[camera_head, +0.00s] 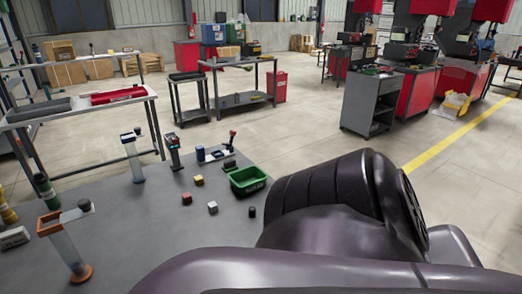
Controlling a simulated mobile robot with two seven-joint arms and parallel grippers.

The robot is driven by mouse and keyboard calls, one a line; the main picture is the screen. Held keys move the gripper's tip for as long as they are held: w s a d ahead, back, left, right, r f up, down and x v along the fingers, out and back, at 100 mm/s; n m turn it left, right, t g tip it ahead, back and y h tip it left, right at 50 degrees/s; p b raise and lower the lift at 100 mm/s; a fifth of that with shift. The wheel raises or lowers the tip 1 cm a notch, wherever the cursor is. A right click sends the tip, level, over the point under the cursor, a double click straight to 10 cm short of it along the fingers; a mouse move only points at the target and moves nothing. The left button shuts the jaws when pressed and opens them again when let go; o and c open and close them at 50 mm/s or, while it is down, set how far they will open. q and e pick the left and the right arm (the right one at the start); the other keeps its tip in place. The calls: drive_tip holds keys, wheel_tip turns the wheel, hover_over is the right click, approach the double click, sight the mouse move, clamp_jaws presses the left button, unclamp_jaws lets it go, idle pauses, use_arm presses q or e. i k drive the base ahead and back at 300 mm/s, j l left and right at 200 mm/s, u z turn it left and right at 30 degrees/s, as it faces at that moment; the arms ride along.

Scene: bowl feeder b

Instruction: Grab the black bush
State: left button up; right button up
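A small black cylinder, which looks like the black bush (252,212), stands on the grey table, in front of a green bin (248,182). It is close to the left side of my large dark arm link, with a narrow gap between them. Nothing is holding it. No gripper fingers show in this view; only dark, shiny links of my own arm fill the lower right.
Clear tubes on stands line the left. The table's front middle is bare.

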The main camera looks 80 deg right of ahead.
sight(252, 210)
drive_tip(key=z, duration=2.4)
